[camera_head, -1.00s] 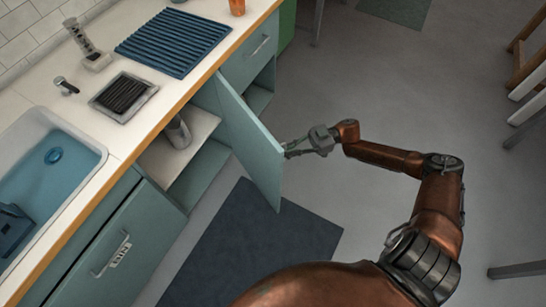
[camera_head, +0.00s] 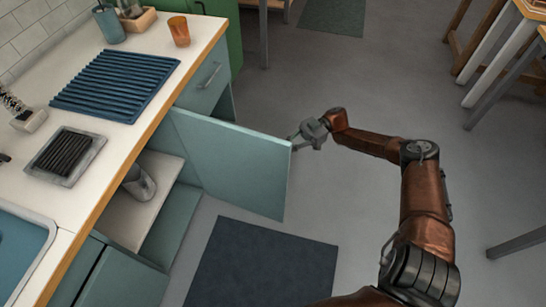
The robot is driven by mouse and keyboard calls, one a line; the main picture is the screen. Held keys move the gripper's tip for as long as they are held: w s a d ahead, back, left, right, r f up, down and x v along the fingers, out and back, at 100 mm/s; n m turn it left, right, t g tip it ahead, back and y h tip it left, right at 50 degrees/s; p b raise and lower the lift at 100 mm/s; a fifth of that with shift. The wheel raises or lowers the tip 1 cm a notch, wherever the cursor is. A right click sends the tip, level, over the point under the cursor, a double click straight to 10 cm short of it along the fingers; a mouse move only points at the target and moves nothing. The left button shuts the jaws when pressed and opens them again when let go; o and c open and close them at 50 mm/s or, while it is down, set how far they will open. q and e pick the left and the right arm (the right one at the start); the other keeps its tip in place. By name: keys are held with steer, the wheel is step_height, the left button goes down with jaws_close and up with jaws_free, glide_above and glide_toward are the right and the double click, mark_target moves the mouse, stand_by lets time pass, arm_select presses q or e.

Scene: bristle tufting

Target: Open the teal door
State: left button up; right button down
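The teal door (camera_head: 232,165) of the lower cabinet stands swung well out from the counter, hinged on its far side. The cabinet interior (camera_head: 140,205) is exposed, with a shelf and a grey metallic container (camera_head: 139,183) on it. My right gripper (camera_head: 296,137) is at the door's free outer edge, near its top corner. The fingers are small and partly hidden behind the door, so I cannot tell whether they hold the handle or are open. The door's handle is not visible. My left gripper is not in view.
The counter carries a blue ribbed mat (camera_head: 115,85), a dark ribbed tray (camera_head: 64,156), an orange cup (camera_head: 179,31) and a blue cup (camera_head: 108,24). A dark floor mat (camera_head: 262,265) lies below the door. Open floor surrounds my arm; table legs (camera_head: 490,85) stand at right.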

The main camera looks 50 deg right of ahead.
steer(key=shift+d+f, duration=0.15)
steer(key=shift+d, duration=0.15)
steer(key=shift+s, duration=0.1)
steer(key=c, duration=2.3)
jaws_free()
steer(key=shift+s+d, duration=0.1)
steer(key=shift+c, duration=0.2)
steer(key=v, duration=0.7)
steer(key=shift+d, duration=0.15)
